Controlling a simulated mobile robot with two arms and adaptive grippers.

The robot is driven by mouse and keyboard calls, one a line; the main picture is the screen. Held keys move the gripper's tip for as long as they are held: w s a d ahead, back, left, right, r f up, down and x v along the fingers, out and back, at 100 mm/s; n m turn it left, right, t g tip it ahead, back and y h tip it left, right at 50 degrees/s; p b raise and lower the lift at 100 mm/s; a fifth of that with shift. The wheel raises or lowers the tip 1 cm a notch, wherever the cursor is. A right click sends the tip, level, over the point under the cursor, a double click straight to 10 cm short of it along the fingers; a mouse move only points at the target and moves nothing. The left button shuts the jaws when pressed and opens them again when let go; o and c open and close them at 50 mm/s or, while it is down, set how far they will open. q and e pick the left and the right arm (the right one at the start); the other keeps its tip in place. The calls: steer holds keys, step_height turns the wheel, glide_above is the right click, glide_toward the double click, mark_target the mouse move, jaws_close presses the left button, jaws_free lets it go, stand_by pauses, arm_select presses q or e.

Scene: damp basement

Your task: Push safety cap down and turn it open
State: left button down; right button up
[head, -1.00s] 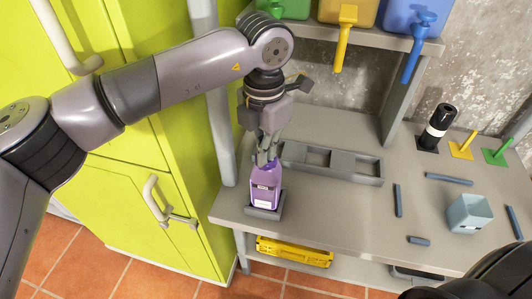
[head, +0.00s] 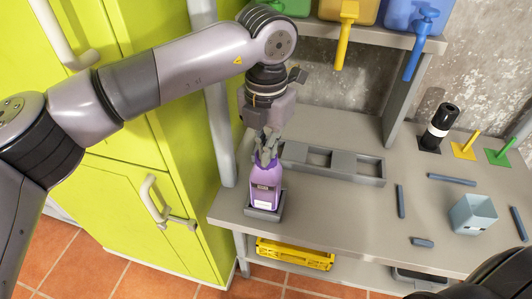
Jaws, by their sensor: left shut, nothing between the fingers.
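A purple bottle (head: 265,187) with a white label stands upright in a grey square holder (head: 251,213) near the left end of the grey workbench. My left gripper (head: 266,158) points down over the bottle's top, its fingers shut right at the cap. The fingers hide the safety cap, so I cannot see its position or whether it is touched. My right gripper does not show; only a dark part of my body is at the lower right.
A grey compartment tray (head: 360,180) lies behind the bottle. Grey bars, a grey-blue cup (head: 472,215) and a black bottle with a white band (head: 438,128) stand or lie to the right. A green cabinet (head: 150,200) is close on the left. Dispensers hang above.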

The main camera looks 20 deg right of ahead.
arm_select(q)
steer(key=shift+d+f+n+b, duration=0.15)
steer(key=shift+n+b, duration=0.45)
steer(key=shift+n, duration=0.5)
steer(key=shift+r+p, duration=0.55)
steer(key=shift+r, duration=0.3)
steer(key=shift+r+p, duration=1.5)
steer(key=shift+r, duration=1.3)
